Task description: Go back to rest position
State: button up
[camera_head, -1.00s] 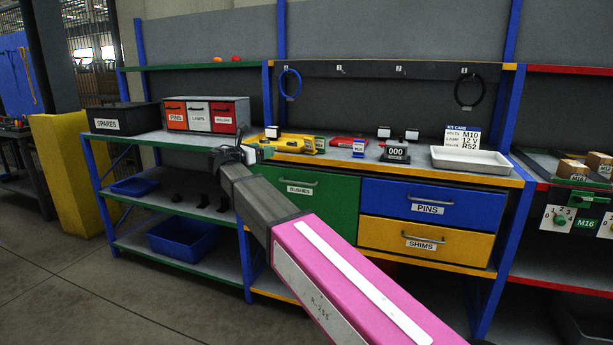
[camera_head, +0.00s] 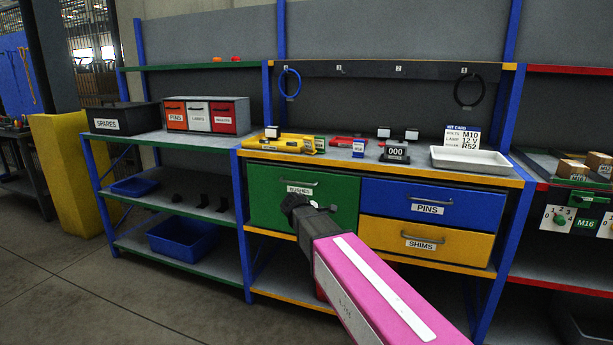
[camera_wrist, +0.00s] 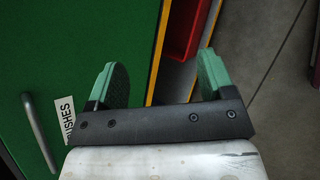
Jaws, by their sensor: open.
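My gripper (camera_wrist: 162,85) shows in the wrist view with its two green fingers wide apart and nothing between them. It is in front of the green bushes drawer (camera_wrist: 75,50), whose handle and label are at the left of that view. In the head view, my pink and black arm reaches up from the lower right toward the same shut green drawer (camera_head: 268,200). The gripper's fingers are not clearly visible there; the dark wrist covers part of the drawer.
The blue pins drawer (camera_head: 470,204) and yellow shims drawer (camera_head: 385,234) are shut. A white tray (camera_head: 492,168) and several small items stand on the worktop. A red bin (camera_wrist: 185,30) shows beyond the fingers. The floor (camera_head: 70,285) at left is clear.

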jog(key=s+d+f+m+g+y, duration=0.3)
jog(key=s+d+f+m, duration=0.3)
jog(key=s+f+m, duration=0.2)
jog(key=s+d+f+m+g+y, duration=0.2)
jog(key=s+d+f+m+y, duration=0.3)
jog(key=s+f, duration=0.5)
jog(key=s+d+m, duration=0.2)
jog(key=m, duration=0.1)
jog(key=shift+s+f+g, duration=0.25)
jog(key=shift+f+g, duration=0.05)
jog(key=shift+g, duration=0.1)
jog(key=shift+c, duration=0.3)
